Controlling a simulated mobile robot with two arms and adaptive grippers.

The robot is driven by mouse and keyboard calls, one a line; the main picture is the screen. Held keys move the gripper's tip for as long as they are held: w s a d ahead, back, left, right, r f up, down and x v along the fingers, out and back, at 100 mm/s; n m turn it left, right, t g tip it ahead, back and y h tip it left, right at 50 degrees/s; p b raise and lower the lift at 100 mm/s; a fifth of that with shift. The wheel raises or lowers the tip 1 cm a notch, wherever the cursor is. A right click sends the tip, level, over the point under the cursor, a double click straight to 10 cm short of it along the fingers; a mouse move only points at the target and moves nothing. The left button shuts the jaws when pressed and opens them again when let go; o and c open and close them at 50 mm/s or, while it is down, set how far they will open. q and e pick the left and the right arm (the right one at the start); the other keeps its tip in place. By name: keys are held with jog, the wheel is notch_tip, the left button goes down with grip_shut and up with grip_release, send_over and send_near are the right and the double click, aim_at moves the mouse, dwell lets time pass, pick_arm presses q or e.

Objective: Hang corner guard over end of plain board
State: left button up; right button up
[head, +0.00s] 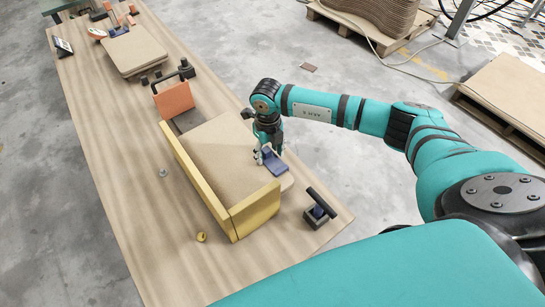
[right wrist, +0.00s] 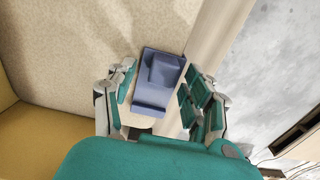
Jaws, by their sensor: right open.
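The plain board (head: 215,150) is a beige, rounded-corner sheet lying on the long wooden table. A blue-violet corner guard (head: 275,163) sits at the board's right edge near its front end. In the right wrist view the guard (right wrist: 158,80) shows a raised block, and its lower part lies between the fingers. My right gripper (head: 267,150) is open, pointing down over the guard. In the right wrist view its teal finger pads (right wrist: 160,108) stand apart on either side of the guard; contact cannot be told. My left gripper is out of view.
A yellow L-shaped fence (head: 228,210) borders the board's left and front sides. A dark block with a blue piece (head: 319,211) stands at the table's front right. An orange block (head: 173,99) and black clamp (head: 186,70) stand behind. Bare table (head: 110,140) lies left.

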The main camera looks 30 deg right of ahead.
jog(key=shift+f, duration=0.15)
grip_shut()
jog(key=shift+r, duration=0.2)
